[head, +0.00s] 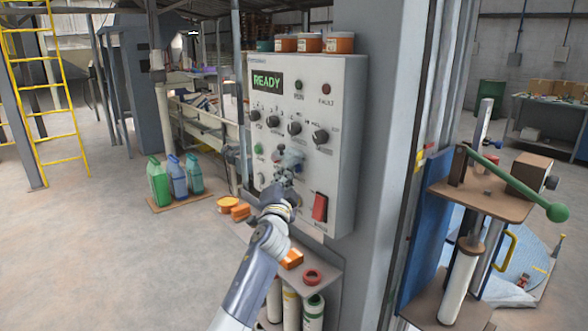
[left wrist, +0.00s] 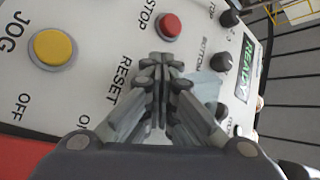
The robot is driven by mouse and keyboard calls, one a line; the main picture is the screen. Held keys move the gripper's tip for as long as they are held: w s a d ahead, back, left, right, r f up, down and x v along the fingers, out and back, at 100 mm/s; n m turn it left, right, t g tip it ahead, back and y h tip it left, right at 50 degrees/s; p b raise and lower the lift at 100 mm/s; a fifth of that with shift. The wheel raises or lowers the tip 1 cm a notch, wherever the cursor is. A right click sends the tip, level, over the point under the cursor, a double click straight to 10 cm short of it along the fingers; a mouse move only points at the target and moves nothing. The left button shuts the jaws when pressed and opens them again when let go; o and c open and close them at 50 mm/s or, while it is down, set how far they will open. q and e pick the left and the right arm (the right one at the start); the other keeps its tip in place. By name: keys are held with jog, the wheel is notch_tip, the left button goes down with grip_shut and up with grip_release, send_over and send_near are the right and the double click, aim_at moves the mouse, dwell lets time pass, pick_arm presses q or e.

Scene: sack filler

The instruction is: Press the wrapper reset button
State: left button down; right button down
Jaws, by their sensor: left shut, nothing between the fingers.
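The grey control panel (head: 340,85) is mounted on a column and its display (head: 267,83) reads READY. My left gripper (head: 284,178) is shut and empty in front of the panel's lower middle. In the left wrist view its closed fingertips (left wrist: 163,70) point at the panel face, beside the RESET label (left wrist: 120,80). The reset button itself is hidden behind the fingers. I cannot tell whether the tips touch it. A red STOP button (left wrist: 170,27) and a yellow JOG button (left wrist: 53,48) show nearby. My right gripper is out of view.
Several dark knobs (head: 320,136) and a red rocker switch (head: 320,207) share the panel. A pale bluish patch (left wrist: 205,88) lies beside the fingers. A shelf (head: 325,270) with orange and red items is below. A green-handled press (head: 520,190) stands at right.

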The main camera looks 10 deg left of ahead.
pick_arm(q)
jog(key=shift+s+a+p, duration=0.45)
jog(key=shift+s+p, duration=0.15)
jog(key=shift+s, duration=0.05)
jog(key=s+a+p, duration=0.1)
jog(key=s, duration=0.1)
jog(key=s+a+p, duration=0.2)
dwell(0.4)
dwell(0.4)
